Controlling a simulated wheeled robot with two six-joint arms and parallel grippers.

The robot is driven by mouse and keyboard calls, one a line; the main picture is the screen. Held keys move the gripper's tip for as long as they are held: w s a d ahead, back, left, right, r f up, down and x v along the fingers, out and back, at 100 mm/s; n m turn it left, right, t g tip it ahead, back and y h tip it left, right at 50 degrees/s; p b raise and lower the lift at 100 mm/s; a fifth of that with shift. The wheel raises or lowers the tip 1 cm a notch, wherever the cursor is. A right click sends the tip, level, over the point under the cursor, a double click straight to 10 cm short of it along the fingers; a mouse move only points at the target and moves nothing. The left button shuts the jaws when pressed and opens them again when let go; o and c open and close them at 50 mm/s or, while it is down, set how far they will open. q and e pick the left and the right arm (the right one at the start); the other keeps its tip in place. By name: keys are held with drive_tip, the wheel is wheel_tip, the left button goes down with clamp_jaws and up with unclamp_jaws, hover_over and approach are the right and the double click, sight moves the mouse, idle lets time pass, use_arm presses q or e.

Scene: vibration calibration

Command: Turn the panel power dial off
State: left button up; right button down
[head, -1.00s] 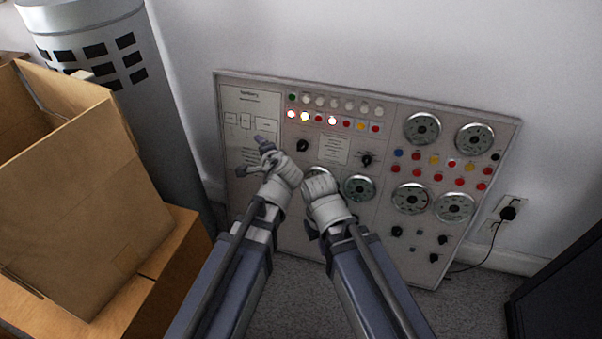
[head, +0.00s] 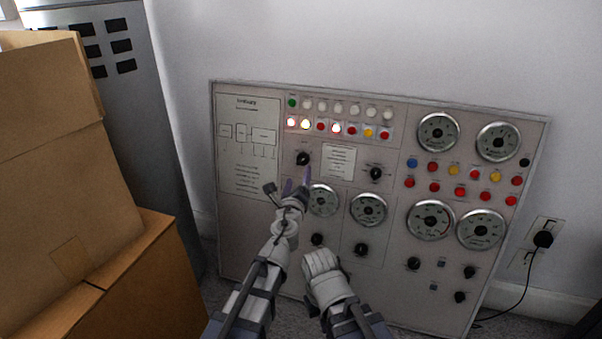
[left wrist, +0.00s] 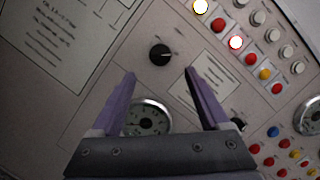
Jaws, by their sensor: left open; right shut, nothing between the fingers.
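A grey control panel (head: 385,130) leans by the wall. A black dial (head: 302,158) with a pointer knob sits at its upper left, below the row of lit lamps. The dial also shows in the left wrist view (left wrist: 160,55), just beyond and between the fingertips. My left gripper (head: 297,179) is open, its purple fingers pointing at the panel just below the dial. Nothing is between them, and I cannot tell the exact gap to the panel. My right gripper (head: 321,262) is lower and to the right, in front of the panel's lower part; its fingers are largely hidden.
Another black knob (head: 376,173) and several round gauges (head: 368,209) lie to the right on the panel. A plug (head: 543,239) sits in a wall socket at the right.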

sight(302, 162)
use_arm(q)
drive_tip(key=shift+w, duration=0.1)
drive_tip(key=w, duration=0.5)
drive_tip(key=w+d, duration=0.1)
drive_tip(key=w, duration=0.1)
drive_tip(key=shift+w, duration=0.3)
clamp_jaws()
idle(0.4)
